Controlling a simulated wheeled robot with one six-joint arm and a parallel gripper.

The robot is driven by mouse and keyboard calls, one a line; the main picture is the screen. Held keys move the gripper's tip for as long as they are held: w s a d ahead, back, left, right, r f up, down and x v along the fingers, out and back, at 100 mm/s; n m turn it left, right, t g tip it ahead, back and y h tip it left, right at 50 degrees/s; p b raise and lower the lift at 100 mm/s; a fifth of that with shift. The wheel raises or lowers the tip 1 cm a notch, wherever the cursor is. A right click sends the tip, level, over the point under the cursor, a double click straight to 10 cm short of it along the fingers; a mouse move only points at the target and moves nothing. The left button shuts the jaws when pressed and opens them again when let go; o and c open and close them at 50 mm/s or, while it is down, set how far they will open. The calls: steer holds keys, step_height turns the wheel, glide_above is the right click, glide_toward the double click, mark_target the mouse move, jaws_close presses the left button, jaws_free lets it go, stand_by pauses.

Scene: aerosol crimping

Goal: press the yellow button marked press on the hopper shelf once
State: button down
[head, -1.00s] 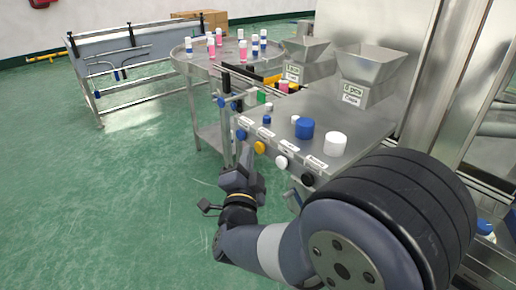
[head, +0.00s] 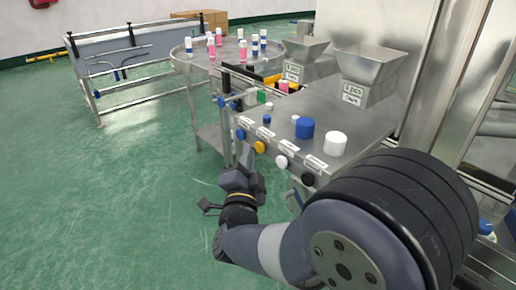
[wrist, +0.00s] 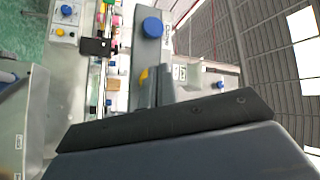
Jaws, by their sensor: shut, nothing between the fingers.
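The yellow button (head: 259,147) is on the front face of the metal hopper shelf (head: 362,122), in a row between a blue button (head: 240,134) and a white one (head: 281,161). Its label above is too small to read. My gripper (head: 247,155) is shut and empty, pointing up just left of and below the yellow button. In the wrist view the yellow button (wrist: 143,75) is partly hidden by my gripper's fingers (wrist: 154,88), close to their tips. The blue button (wrist: 152,27) shows large above it. I cannot tell whether the fingers touch the yellow button.
A black button (head: 308,179) ends the row. Blue and white caps (head: 305,128) stand on the shelf, below two metal hoppers (head: 368,66). A round metal table (head: 195,57) with several bottles stands behind.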

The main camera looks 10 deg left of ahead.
steer(key=shift+w+d+b, duration=0.3)
steer(key=shift+b, duration=0.05)
steer(key=shift+w+d+b, duration=0.3)
steer(key=shift+w+b, duration=0.1)
stand_by(0.8)
stand_by(0.4)
steer(key=shift+s+a+b, duration=0.3)
steer(key=shift+s+a, duration=0.3)
steer(key=shift+s, duration=0.1)
steer(key=s+a+b, duration=0.1)
steer(key=s+a, duration=0.2)
steer(key=shift+s+a, duration=0.1)
steer(key=shift+s, duration=0.3)
steer(key=shift+w, duration=0.1)
stand_by(0.3)
